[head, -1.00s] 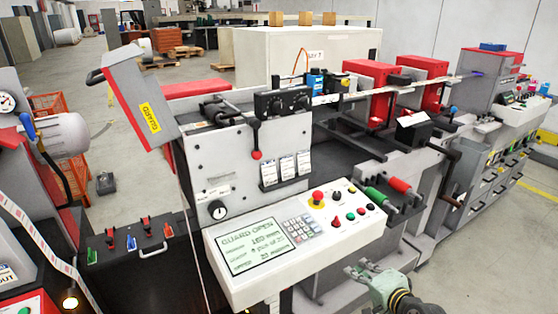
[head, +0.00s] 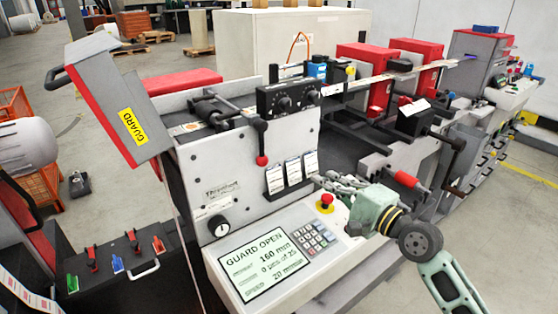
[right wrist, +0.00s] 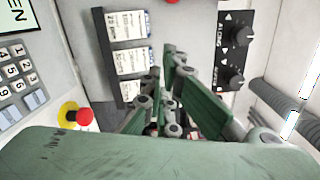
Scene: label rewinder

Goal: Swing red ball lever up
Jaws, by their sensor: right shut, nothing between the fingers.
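The red ball lever hangs down on the grey front panel, with its red ball (head: 262,160) at the lower end of a short dark arm, under the black knob box. In the right wrist view a small part of the red ball (right wrist: 172,2) shows at the top edge. My right gripper (head: 318,181) is in front of the panel, to the right of and slightly below the ball, and apart from it. Its fingers (right wrist: 166,78) are shut and empty, pointing toward the panel. My left gripper is not in view.
Labelled cards (head: 291,173) sit on the panel between the ball and my gripper. A control console (head: 215,268) with screen, keypad and red emergency button (head: 326,201) is below. The hinged guard (head: 120,110) stands raised at left. The knob box (head: 288,97) is above.

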